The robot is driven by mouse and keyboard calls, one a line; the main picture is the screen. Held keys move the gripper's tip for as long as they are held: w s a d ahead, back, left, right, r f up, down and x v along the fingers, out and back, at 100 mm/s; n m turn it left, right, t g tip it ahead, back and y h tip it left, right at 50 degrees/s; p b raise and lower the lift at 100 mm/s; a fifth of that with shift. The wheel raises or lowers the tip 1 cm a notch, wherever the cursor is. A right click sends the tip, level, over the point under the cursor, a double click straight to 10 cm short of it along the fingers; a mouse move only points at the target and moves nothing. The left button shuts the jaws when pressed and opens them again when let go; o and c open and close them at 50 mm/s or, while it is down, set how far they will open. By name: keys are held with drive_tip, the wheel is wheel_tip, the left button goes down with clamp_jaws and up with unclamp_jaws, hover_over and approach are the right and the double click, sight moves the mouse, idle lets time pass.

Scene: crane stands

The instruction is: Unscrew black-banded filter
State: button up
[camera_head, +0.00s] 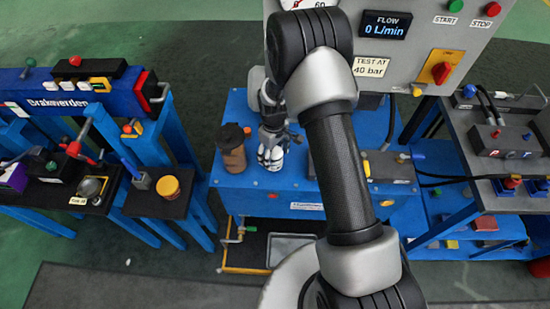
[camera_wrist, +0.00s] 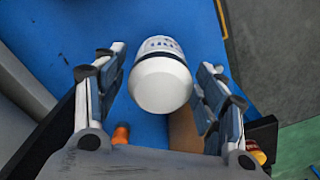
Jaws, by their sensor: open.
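The white filter with a black band (camera_wrist: 160,84) stands on the blue bench and fills the middle of the wrist view. Its rounded white end faces the camera, and a dark band runs around it behind that end. My gripper (camera_wrist: 163,66) is open, with one finger on each side of the filter. A gap shows between each finger and the filter in this view. In the head view my gripper (camera_head: 272,132) is above the white filter (camera_head: 269,158), partly hiding it. How the filter is fixed below is hidden.
A brown cylinder with a dark top (camera_head: 232,152) stands close to the left of the filter. The blue bench (camera_head: 262,181) carries them. A grey control panel (camera_head: 425,45) rises behind. Blue stands with fittings (camera_head: 95,185) are at the left, and a grey-topped table (camera_head: 470,150) at the right.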

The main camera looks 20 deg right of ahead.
drive_tip(key=m, duration=1)
idle(0.4)
drive_tip(key=c, duration=1.1)
drive_tip(key=shift+c, duration=0.5)
drive_tip(key=shift+r, duration=0.1)
